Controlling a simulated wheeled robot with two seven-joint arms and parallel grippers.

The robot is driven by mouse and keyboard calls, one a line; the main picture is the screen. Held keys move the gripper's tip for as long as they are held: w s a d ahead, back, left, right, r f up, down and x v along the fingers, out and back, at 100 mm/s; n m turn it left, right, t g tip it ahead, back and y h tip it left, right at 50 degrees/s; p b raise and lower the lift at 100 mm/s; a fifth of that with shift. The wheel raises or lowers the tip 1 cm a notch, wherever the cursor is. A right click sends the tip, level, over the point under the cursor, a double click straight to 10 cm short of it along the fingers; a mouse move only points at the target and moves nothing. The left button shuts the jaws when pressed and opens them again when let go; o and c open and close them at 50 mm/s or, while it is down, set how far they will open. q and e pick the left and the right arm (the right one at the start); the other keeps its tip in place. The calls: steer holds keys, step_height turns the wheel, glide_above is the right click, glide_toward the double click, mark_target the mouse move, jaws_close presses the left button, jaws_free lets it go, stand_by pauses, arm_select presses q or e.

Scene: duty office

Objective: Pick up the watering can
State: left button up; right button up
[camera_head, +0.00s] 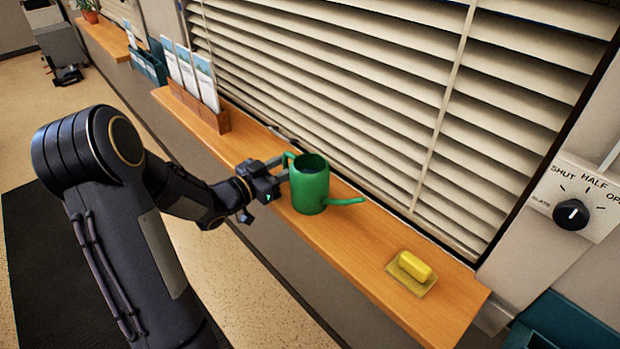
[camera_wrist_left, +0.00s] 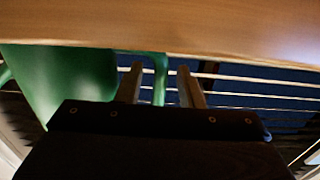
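The green watering can (camera_head: 310,192) stands upright on the wooden window sill (camera_head: 370,245), its spout pointing right and its handle on the left. My left gripper (camera_head: 282,170) is at the handle side of the can. In the left wrist view the two fingers of the gripper (camera_wrist_left: 161,80) are apart. The green handle (camera_wrist_left: 160,72) shows between them, with gaps visible on both sides. The can's body (camera_wrist_left: 65,85) is left of the fingers there. My right gripper is not in view.
A yellow block (camera_head: 414,266) lies on a small mat towards the sill's right end. A wooden leaflet rack (camera_head: 200,108) stands further left on the sill. Slatted blinds (camera_head: 370,90) run behind. A dial (camera_head: 571,213) is on the wall at right.

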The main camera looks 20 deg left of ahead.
arm_select(q)
steer(key=shift+w+d, duration=0.1)
steer(key=shift+w, duration=0.05)
jaws_close()
steer(key=shift+r, duration=0.2)
stand_by(0.3)
